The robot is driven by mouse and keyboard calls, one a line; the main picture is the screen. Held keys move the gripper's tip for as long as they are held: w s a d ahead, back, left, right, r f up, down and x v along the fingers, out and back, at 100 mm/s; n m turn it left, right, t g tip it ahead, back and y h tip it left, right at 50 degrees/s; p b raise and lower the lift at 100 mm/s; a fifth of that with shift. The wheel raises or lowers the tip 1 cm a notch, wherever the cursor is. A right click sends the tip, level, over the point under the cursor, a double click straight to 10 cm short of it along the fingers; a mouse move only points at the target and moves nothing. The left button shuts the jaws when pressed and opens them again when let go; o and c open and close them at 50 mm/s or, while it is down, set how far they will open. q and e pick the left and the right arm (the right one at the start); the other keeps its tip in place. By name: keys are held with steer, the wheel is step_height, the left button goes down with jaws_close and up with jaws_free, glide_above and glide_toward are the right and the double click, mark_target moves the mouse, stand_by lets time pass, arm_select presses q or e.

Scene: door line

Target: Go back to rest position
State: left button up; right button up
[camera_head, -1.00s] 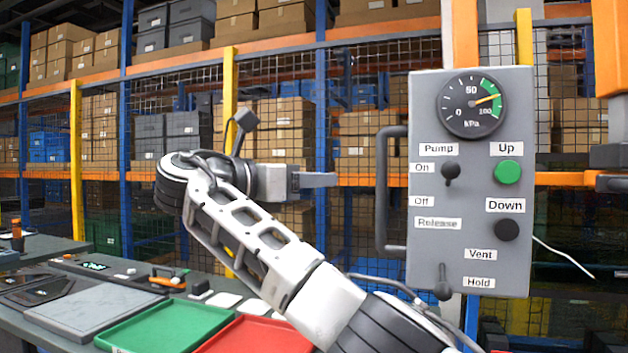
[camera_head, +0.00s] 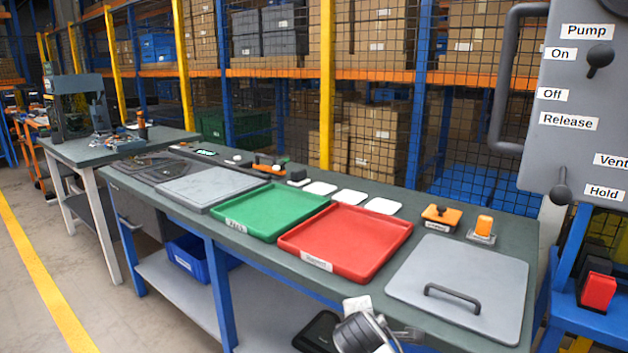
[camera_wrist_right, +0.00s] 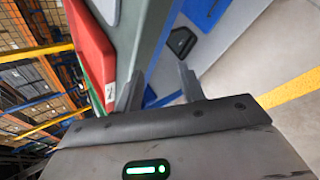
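My right gripper (camera_wrist_right: 160,92) shows in the right wrist view with its two dark fingers apart and nothing between them. Beyond the fingers, the bench edge and the red tray are tilted in that view. In the head view, part of my right wrist (camera_head: 362,330) shows at the bottom edge, in front of the bench and below the grey lid's left side; its fingers are not clear there. My left gripper is not in view.
The long bench (camera_head: 470,212) holds a green tray (camera_head: 275,212), a red tray (camera_head: 345,240) and a grey lid with a handle (camera_head: 465,280). A control panel (camera_head: 570,150) stands at the right. The floor (camera_head: 90,270) at the left is clear.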

steer(key=s+f+m+y, duration=0.3)
steer(key=s+f+m, duration=0.1)
steer(key=s+f, duration=0.45)
steer(key=s+d+f+m+y, duration=0.1)
steer(key=s+d+m, duration=0.1)
steer(key=s+m, duration=0.4)
steer(key=s+d+f+m+y, duration=0.1)
steer(key=s+m, duration=0.5)
steer(key=s, duration=0.8)
steer(key=shift+s+d+t, duration=0.2)
steer(key=shift+d+t, duration=0.1)
steer(key=shift+d, duration=0.5)
